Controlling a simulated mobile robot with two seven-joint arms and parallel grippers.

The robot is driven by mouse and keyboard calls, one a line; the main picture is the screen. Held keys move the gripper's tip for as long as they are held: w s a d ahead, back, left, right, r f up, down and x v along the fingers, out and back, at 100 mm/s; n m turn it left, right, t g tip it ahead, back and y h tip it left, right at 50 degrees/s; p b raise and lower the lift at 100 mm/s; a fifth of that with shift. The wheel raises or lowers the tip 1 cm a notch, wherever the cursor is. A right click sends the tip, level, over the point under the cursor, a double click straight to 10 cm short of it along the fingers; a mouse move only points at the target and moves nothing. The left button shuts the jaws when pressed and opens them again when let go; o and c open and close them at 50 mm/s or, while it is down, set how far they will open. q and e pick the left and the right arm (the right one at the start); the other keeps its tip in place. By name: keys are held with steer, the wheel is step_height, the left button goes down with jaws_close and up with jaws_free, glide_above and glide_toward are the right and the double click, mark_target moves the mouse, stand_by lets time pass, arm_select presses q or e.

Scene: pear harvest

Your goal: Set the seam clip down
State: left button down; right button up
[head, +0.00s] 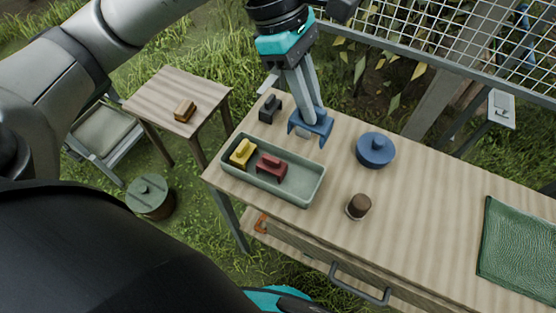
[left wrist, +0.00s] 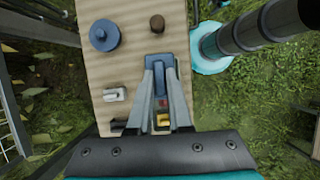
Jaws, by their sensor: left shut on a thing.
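The seam clip, which I take to be the blue bracket-shaped piece (head: 311,126), is held in my left gripper (head: 308,112) above the far-left part of the table. It also shows between the fingertips in the left wrist view (left wrist: 160,65). My left gripper points down, shut on it. Whether the clip touches the table is unclear. A pale grey clip-like piece (left wrist: 115,94) lies on the table close by, mostly hidden behind the blue clip in the head view. My right gripper is not in view.
A grey-green tray (head: 305,190) holds a yellow block (head: 243,152) and a red block (head: 271,167). A black piece (head: 270,109), blue lidded pot (head: 376,150) and brown-topped jar (head: 359,206) stand on the table. A green cloth (head: 518,245) lies right. Bare wood lies between pot and cloth.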

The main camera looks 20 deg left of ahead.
arm_select(q)
steer(key=shift+f+b, duration=0.9)
steer(key=shift+f, duration=9)
steer(key=c, duration=1.3)
jaws_free()
steer(key=shift+f, duration=0.15)
steer(key=o, duration=0.5)
steer(key=shift+c, duration=0.2)
steer(key=v, duration=1.2)
steer(key=shift+r+p, duration=0.25)
steer(key=shift+p, duration=0.05)
